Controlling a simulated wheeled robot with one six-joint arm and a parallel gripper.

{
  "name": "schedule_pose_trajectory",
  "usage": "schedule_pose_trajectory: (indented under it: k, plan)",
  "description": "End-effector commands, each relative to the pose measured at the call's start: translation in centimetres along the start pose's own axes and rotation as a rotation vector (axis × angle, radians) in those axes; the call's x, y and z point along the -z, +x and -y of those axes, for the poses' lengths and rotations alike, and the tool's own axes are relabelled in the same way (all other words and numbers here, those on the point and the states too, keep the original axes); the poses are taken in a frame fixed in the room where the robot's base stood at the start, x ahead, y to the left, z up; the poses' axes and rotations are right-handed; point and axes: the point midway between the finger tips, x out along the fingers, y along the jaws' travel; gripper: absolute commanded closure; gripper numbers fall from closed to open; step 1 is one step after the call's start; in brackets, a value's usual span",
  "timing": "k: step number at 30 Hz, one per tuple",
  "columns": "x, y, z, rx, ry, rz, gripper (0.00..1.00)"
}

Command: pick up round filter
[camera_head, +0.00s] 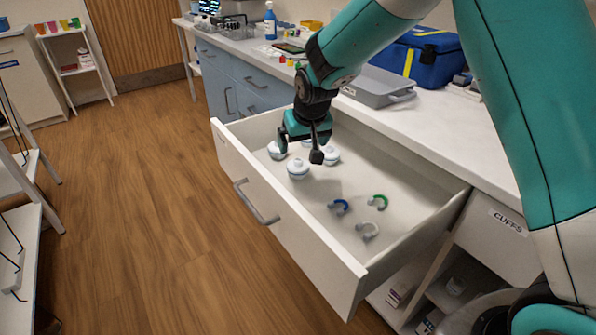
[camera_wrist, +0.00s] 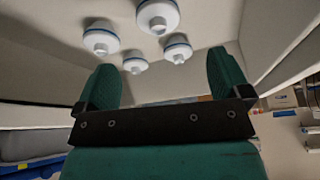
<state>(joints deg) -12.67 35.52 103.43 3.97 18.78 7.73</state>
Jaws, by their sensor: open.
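Several round filters, white with a blue ring and a short raised neck, sit in the open drawer (camera_head: 228,150). In the head view one is nearest the drawer front (camera_head: 298,171), one is to the right (camera_head: 331,156), and one is to the left (camera_head: 277,152). Another is partly hidden behind my gripper (camera_head: 301,146). My gripper is open and empty, above the filter group. In the wrist view the filters (camera_wrist: 157,16) lie beyond the fingertips (camera_wrist: 163,62), apart from them.
Blue, green and grey curved clips (camera_head: 367,230) lie in the drawer's right half. The drawer walls stand around the filters. The counter (camera_head: 440,135) behind holds a grey tray (camera_head: 378,88) and a blue bag (camera_head: 420,60).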

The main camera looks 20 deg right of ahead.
Motion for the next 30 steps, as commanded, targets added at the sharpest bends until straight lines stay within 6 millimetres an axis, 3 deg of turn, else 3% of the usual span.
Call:
schedule_pose_trajectory:
  k: [4,12,21,30]
  plan:
    - [-0.1,3.1,0.0,0.0,0.0,0.003,0.05]
    - [0.0,5.3,0.0,0.001,-0.001,0.0,0.05]
    - [0.1,9.5,-0.2,0.001,-0.002,0.002,0.05]
    - [0.2,9.9,-0.2,0.001,-0.001,0.0,0.05]
